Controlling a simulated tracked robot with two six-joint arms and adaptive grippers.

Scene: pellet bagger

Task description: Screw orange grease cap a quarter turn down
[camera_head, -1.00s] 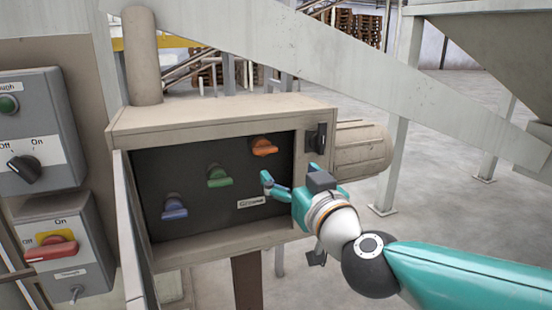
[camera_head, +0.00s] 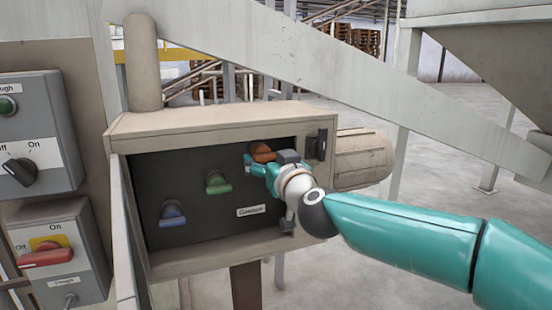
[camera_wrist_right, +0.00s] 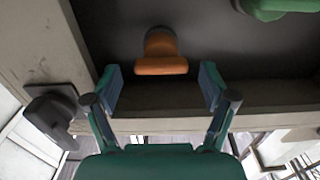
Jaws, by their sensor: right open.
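The orange grease cap (camera_head: 262,152) is at the upper right of the dark panel inside the beige box, partly hidden by my right gripper in the head view. In the right wrist view the orange cap (camera_wrist_right: 160,56) shows whole, its wide grip lying crosswise, just ahead of and between the fingers. My right gripper (camera_head: 254,166) is open at the cap; the wrist view shows its two fingers (camera_wrist_right: 162,88) spread apart with nothing between their pads. My left gripper is not in view.
A green cap (camera_head: 218,184) and a blue cap (camera_head: 172,213) sit lower left on the panel. The box's beige frame (camera_head: 219,133) surrounds the recess, with a black latch (camera_head: 317,144) at right. Switch boxes with a black knob (camera_head: 21,171) and red handle (camera_head: 46,257) stand at left.

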